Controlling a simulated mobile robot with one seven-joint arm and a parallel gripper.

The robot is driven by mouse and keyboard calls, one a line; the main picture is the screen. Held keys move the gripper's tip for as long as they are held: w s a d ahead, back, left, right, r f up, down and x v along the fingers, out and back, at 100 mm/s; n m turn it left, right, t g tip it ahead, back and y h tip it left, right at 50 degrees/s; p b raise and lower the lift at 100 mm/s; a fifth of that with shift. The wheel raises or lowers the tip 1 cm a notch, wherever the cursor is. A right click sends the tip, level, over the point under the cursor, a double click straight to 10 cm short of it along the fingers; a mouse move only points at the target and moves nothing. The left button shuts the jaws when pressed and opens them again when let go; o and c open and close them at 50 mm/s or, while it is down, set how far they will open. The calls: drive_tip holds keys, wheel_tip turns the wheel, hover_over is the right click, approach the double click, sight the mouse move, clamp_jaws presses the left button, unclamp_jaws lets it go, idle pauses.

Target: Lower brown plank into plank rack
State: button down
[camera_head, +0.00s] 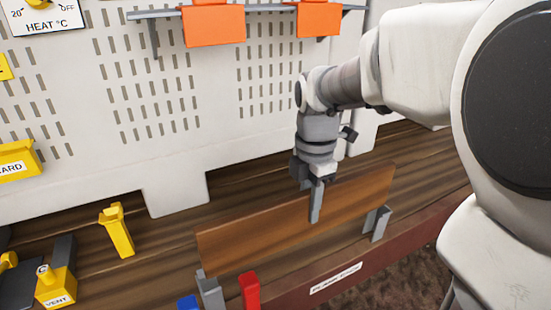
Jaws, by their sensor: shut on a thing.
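The brown plank (265,226) stands on its long edge, slanting from the lower left up to the right. My gripper (315,205) points down from above and is shut on the plank's upper edge, right of its middle; one finger shows on the near face. The plank rack shows as two grey uprights: the left upright (211,291) at the plank's left end and the right upright (379,222) near its right end. The plank's lower edge lies close to the uprights. I cannot tell how deep it sits in their slots.
A red post (249,290) and a blue block (188,302) stand near the left upright. A yellow piece (117,231) and a yellow VENT block (56,287) are farther left. A white slotted panel (170,110) rises behind. A labelled front board (335,277) edges the wooden bench.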

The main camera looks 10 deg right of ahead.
drive_tip(key=shift+f+b, duration=3.8)
drive_tip(key=shift+f, duration=1.7)
drive_tip(key=c, duration=0.6)
unclamp_jaws()
drive_tip(key=shift+c, duration=0.2)
